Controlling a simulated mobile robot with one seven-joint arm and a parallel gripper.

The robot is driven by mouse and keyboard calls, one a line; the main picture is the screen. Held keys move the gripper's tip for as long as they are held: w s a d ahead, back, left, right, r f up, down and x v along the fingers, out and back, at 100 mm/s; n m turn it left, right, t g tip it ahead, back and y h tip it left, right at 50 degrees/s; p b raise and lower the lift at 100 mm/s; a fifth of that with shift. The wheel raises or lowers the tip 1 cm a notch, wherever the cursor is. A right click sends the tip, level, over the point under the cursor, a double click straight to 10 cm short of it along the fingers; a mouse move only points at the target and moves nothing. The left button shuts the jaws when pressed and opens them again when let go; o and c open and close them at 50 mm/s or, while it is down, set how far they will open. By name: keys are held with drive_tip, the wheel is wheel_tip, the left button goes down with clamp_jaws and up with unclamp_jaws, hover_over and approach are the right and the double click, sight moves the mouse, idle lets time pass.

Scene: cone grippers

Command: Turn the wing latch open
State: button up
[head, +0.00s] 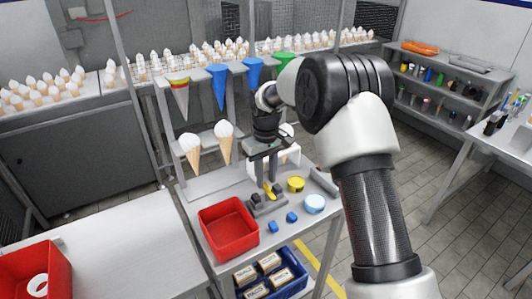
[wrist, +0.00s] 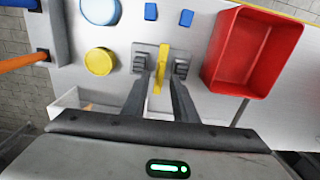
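The wing latch is a yellow bar (wrist: 158,70) on a grey plate with a dark block on each side. In the head view the yellow latch (head: 271,192) is on the small table, below my gripper (head: 269,172). In the wrist view my gripper (wrist: 158,84) is open, with one finger on each side of the yellow bar and visible gaps between. The bar lies lengthwise between the fingers. I cannot tell whether the fingertips are level with the bar or still above it.
A red bin (head: 229,227) stands left of the latch. Two blue blocks (head: 291,217), a yellow cylinder (head: 296,184) and a light blue disc (head: 315,204) lie close by. Cones hang in a rack (head: 205,73) behind. A blue crate (head: 290,275) sits below.

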sight(266, 184)
wheel_tip(266, 184, up, 16)
idle(0.3)
